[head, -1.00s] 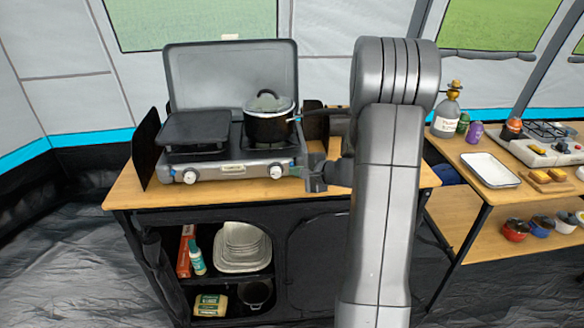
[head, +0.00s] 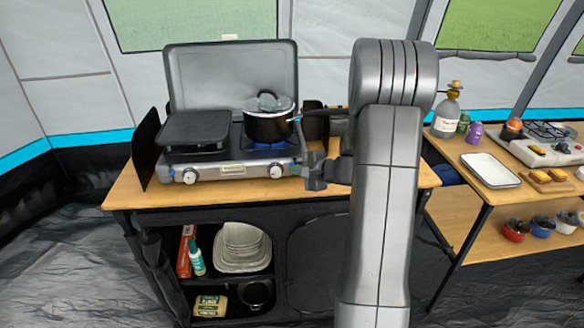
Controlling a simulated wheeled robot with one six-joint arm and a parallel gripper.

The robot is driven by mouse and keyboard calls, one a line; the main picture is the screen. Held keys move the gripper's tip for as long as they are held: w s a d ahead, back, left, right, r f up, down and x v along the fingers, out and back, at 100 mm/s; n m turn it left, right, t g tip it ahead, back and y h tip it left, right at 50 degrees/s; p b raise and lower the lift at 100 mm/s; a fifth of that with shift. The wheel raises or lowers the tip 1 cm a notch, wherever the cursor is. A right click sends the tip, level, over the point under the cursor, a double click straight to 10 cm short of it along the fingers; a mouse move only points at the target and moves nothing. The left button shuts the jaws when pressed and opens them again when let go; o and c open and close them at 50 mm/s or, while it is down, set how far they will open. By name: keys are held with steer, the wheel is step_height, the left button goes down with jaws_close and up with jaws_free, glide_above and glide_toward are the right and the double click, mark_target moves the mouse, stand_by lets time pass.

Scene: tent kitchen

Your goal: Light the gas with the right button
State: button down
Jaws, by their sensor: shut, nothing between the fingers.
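The silver two-burner gas stove (head: 233,169) stands on the wooden counter with its lid raised. Its right knob (head: 275,171) is on the front face. A small bluish part (head: 293,167) sits near the front right corner; I cannot tell if it is the button. A blue flame (head: 268,145) shows beneath the black pot (head: 268,124) on the right burner. My gripper (head: 306,178) is shut and empty, just right of the stove's front right corner. I cannot tell whether its tips touch the stove. The upright arm hides the counter behind it.
A black griddle (head: 194,127) covers the left burner, above the left knob (head: 190,176). Dark side panels flank the stove. The wooden counter (head: 140,195) is clear in front. A second table with a white tray (head: 490,170) stands at the right.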

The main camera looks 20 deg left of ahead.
steer(key=shift+s, duration=0.15)
steer(key=shift+s+d+b, duration=0.4)
steer(key=shift+s+b, duration=0.2)
steer(key=shift+b, duration=0.05)
steer(key=shift+s+d+f+b, duration=0.1)
steer(key=shift+s+d+b, duration=0.25)
steer(key=shift+s+b, duration=0.15)
steer(key=s+d, duration=0.1)
steer(key=s+d+b, duration=0.1)
steer(key=s, duration=0.1)
steer(key=shift+s+b, duration=0.1)
steer(key=shift+b, duration=0.2)
